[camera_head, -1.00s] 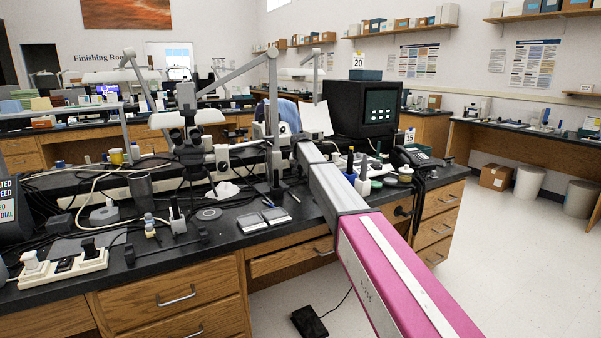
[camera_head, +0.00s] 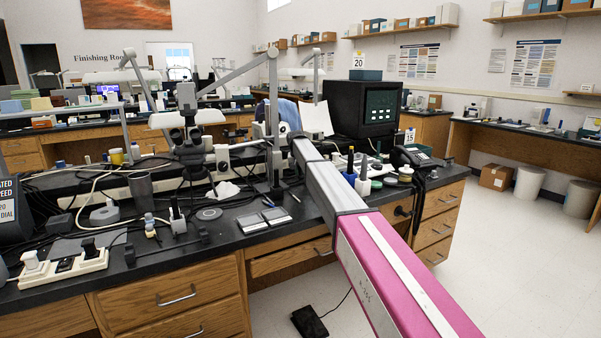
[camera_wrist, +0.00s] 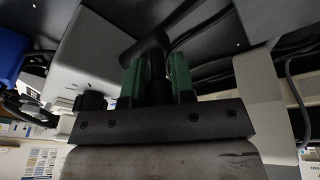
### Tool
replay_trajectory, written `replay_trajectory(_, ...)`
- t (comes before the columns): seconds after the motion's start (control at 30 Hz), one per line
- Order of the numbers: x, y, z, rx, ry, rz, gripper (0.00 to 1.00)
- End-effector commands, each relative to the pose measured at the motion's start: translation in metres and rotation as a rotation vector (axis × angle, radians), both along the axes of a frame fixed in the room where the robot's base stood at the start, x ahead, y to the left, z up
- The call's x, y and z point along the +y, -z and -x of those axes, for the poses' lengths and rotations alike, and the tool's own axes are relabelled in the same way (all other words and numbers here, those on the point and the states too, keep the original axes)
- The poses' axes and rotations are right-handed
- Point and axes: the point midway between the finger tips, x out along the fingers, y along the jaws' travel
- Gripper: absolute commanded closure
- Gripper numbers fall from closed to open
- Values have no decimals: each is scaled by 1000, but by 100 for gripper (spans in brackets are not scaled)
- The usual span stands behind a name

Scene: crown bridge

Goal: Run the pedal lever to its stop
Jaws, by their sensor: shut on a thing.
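In the wrist view my gripper (camera_wrist: 156,78) has its two green fingers closed on either side of a dark, rounded lever end (camera_wrist: 157,46), which I take to be the pedal lever. The fingers hide part of it. A dark bar runs from there up and to the right. A grey box-like body (camera_wrist: 88,55) is close on the left of the fingers. In the head view my own arm reaches over the bench and hides the gripper and the lever. I cannot tell how far the lever is from its stop.
The black bench (camera_head: 250,234) is crowded with a microscope (camera_head: 195,140), cables, small tools and a power strip (camera_head: 65,268). A black foot pedal (camera_head: 309,321) lies on the floor.

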Motion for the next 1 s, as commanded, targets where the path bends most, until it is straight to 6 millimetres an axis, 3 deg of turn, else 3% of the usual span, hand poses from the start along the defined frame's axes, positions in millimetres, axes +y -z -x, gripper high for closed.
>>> replay_trajectory(0.5,7,6,-12,304,0,204,100)
replay_trajectory(1.0,8,9,-12,393,0,266,100)
